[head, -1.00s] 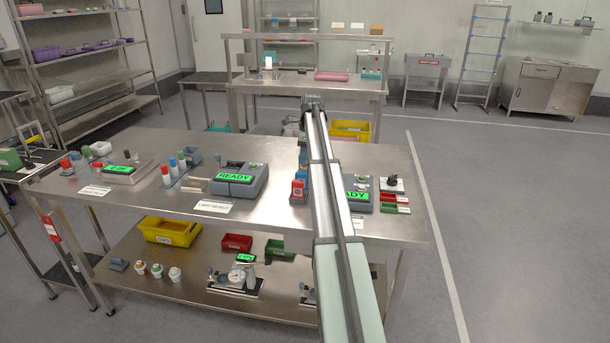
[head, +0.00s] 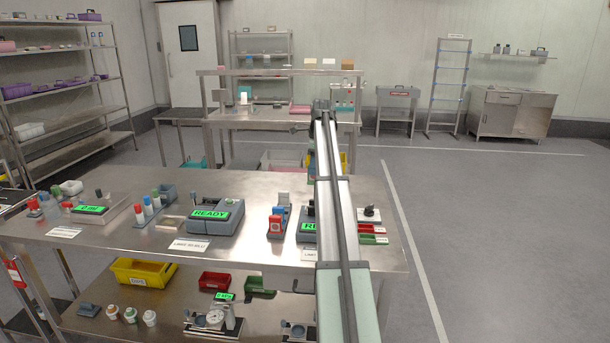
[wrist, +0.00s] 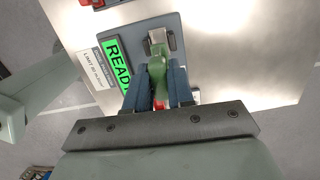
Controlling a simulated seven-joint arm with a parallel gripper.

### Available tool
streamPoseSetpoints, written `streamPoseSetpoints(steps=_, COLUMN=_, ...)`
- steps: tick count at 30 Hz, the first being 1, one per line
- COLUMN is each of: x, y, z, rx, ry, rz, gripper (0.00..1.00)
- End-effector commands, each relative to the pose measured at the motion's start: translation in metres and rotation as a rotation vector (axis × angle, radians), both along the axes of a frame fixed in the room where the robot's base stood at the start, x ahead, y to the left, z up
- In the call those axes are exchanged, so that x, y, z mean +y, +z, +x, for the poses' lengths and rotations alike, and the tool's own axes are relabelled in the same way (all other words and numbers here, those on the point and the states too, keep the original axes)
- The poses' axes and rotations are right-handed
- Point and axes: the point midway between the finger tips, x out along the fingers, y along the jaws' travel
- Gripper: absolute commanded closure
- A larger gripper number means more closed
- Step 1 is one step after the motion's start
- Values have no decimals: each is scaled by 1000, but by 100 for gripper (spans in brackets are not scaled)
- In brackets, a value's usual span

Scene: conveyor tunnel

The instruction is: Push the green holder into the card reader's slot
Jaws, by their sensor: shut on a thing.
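In the wrist view my gripper (wrist: 160,95) has its blue fingers shut on the green holder (wrist: 157,70). The holder's far end meets a pale metal piece (wrist: 157,37) on the grey-blue card reader (wrist: 175,22); I cannot tell how deep it sits in the slot. The reader's bright green READY display (wrist: 118,65) is left of the fingers. In the head view my arm partly covers the right-hand reader (head: 308,229), and my gripper and the holder are hidden.
Another READY reader (head: 210,215) stands left on the steel table. A red tray (head: 366,229), a green tray (head: 367,239) and a black-knobbed device (head: 369,213) are right of my arm.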

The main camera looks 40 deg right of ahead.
Motion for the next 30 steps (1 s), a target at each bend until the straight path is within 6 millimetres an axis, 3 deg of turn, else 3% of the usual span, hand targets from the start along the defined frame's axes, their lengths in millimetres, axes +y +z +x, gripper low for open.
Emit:
streamPoseSetpoints(steps=10, x=3, y=-11, z=-4, rx=1, ry=43, rz=1, gripper=100)
streamPoseSetpoints(steps=24, x=3, y=-53, z=-3, rx=1, ry=42, rz=1, gripper=100)
streamPoseSetpoints(steps=30, x=3, y=-60, z=-3, rx=1, ry=42, rz=1, gripper=100)
